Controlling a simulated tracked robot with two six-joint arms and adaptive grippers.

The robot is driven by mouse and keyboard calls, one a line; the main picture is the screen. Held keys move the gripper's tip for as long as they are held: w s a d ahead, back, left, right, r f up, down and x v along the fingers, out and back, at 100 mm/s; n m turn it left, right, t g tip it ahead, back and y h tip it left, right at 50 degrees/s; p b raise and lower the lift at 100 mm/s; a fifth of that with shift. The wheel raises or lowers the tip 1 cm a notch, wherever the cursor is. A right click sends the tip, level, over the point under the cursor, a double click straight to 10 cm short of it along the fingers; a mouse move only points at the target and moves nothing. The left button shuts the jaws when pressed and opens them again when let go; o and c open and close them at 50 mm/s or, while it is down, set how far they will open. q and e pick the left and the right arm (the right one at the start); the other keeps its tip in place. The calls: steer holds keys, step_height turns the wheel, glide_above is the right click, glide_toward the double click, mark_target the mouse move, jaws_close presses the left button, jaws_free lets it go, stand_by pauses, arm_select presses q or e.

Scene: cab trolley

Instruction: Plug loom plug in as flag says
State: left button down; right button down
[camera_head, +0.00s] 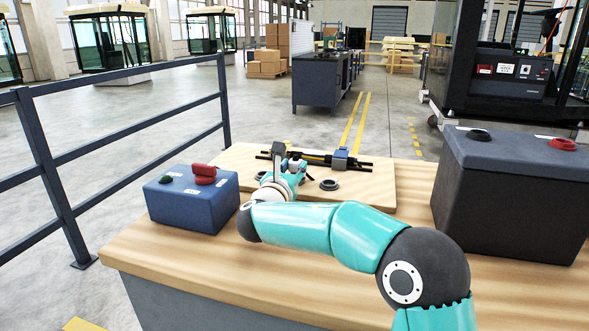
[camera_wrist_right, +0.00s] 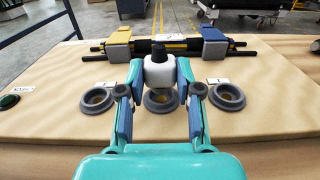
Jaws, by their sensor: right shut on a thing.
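My right gripper (camera_head: 290,172) reaches over the wooden board from the lower right. In the right wrist view its two fingers (camera_wrist_right: 158,75) are shut on the loom plug (camera_wrist_right: 158,70), a pale block with a black top. The plug is in front of the loom (camera_wrist_right: 175,45), a bundle of black and yellow cables, and appears just beyond the middle socket (camera_wrist_right: 160,104). I cannot tell the height between them. A left socket (camera_wrist_right: 97,99) and a right socket (camera_wrist_right: 227,96) stand either side. I cannot make out the flag. My left gripper is out of view.
Small white labels lie behind the outer sockets. A blue box (camera_head: 190,205) with green and red parts stands left on the bench; a large dark box (camera_head: 505,195) stands right. A railing (camera_head: 130,135) runs at left.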

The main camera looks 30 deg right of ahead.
steer(key=shift+f+b, duration=0.75)
steer(key=shift+f, duration=0.1)
stand_by(0.5)
steer(key=c, duration=0.7)
jaws_free()
steer(key=shift+a, duration=0.1)
